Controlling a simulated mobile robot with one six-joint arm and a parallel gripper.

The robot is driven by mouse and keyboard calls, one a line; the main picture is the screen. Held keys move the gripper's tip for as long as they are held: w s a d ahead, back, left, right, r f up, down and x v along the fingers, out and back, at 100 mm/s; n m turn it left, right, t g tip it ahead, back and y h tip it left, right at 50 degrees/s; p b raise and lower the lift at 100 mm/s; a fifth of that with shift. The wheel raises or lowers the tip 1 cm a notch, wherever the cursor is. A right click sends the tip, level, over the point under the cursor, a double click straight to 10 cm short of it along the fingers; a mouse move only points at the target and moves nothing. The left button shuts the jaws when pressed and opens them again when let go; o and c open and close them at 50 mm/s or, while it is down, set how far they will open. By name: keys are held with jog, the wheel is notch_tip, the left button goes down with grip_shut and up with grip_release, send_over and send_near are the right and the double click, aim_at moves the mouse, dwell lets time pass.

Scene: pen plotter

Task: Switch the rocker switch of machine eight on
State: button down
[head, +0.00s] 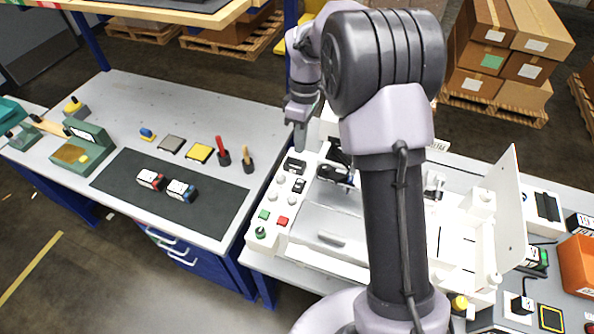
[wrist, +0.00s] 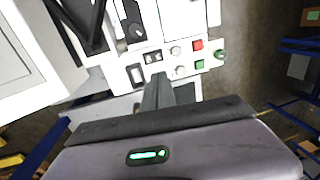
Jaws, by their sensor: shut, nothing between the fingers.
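The white plotter machine (head: 335,245) has a control panel (head: 269,219) along its left side. A black rectangular part (head: 295,165) sits at the panel's far end, and a smaller black part (head: 299,186) sits nearer me; I cannot tell for sure which is the rocker switch. My gripper (head: 300,142) is shut and empty, pointing down over the panel's far end. Its fingers (wrist: 158,82) appear beside the framed part; contact cannot be told.
The panel also has a green button (head: 264,214), a red button (head: 282,221), pale round buttons and a green knob (head: 260,232). A raised white plate (head: 508,210) stands at the machine's right. A workbench (head: 150,110) with a dark mat and small items stands left.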

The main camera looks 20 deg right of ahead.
aim_at(297, 187)
jog(key=f+b, duration=0.1)
jog(key=f, duration=0.3)
jog(key=s+a+f+b, duration=0.1)
jog(key=f, duration=0.4)
jog(key=f+b, duration=0.1)
jog(key=f, duration=0.3)
jog(key=shift+s+a+f, duration=0.15)
jog(key=shift+s+f, duration=0.15)
jog(key=shift+s, duration=0.05)
jog(key=shift+s+f+b, duration=0.1)
jog(key=shift+f+b, duration=0.45)
jog(key=shift+b, duration=0.55)
jog(key=shift+s+a+r+t, duration=0.1)
jog(key=shift+s+r+t, duration=0.15)
jog(key=shift+r+t, duration=0.05)
jog(key=shift+w, duration=0.15)
jog(key=shift+w+p, duration=0.1)
jog(key=shift+p, duration=0.25)
